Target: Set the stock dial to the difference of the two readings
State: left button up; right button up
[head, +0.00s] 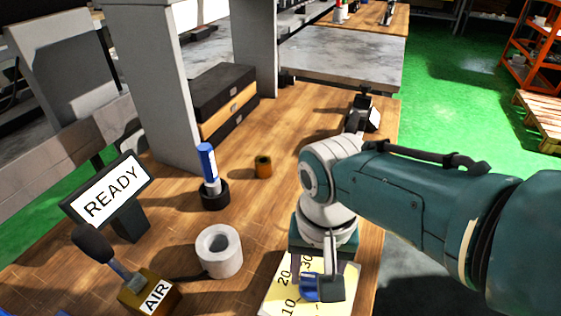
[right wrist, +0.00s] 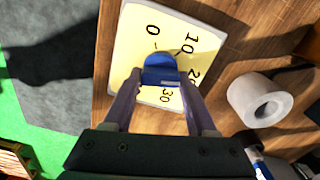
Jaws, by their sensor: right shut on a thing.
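The stock dial is a pale yellow plate (head: 345,280) at the front edge of the bench, marked 0, 10, 20 and 30, with a blue knob (head: 309,287). In the right wrist view the plate (right wrist: 130,50) shows all four numbers around the blue knob (right wrist: 159,66). My right gripper (right wrist: 160,85) is shut on the knob, one finger on each side; it also shows from above in the head view (head: 320,288). I cannot tell exactly which number the knob points to. The two readings are not legible in either view. My left gripper is not in view.
A grey ring (head: 219,251), a blue marker (head: 208,164) in a black holder, and a small brown cup (head: 263,167) stand left of the dial. An AIR lever box (head: 150,290) and a READY sign (head: 107,193) are farther left. Dark drawers (head: 228,98) stand behind.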

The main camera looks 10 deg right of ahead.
jog(key=m, duration=0.4)
jog(key=shift+m, duration=0.3)
jog(key=m, duration=0.3)
jog(key=shift+s+m, duration=0.1)
jog(key=shift+m, duration=0.3)
jog(key=m, duration=0.4)
jog(key=shift+s+d, duration=0.1)
jog(key=shift+m, duration=1)
jog(key=o, duration=1.3)
